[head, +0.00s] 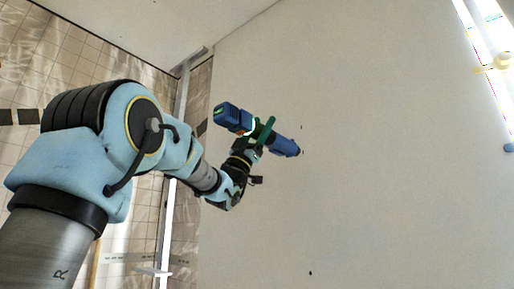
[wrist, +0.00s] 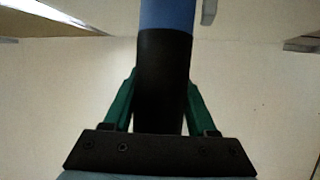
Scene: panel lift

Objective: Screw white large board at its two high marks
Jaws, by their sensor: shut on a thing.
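The white large board (head: 385,190) fills the middle and right of the head view. Small dark marks show on it, one (head: 301,127) near the tool's tip and one (head: 310,272) lower down. My gripper (head: 265,131) is shut on a blue and black screwdriver (head: 284,145), whose tip points right towards the board near the upper mark. I cannot tell whether the tip touches the board. In the wrist view the green fingers (wrist: 120,103) stand on either side of the tool's black grip (wrist: 163,75); its tip is out of sight there.
A tiled wall (head: 50,65) stands at the left, behind my arm. A pale metal upright (head: 180,120) runs along the board's left edge. A bright white strip with a yellowish fitting (head: 501,61) is at the upper right. The space before the board's right part looks clear.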

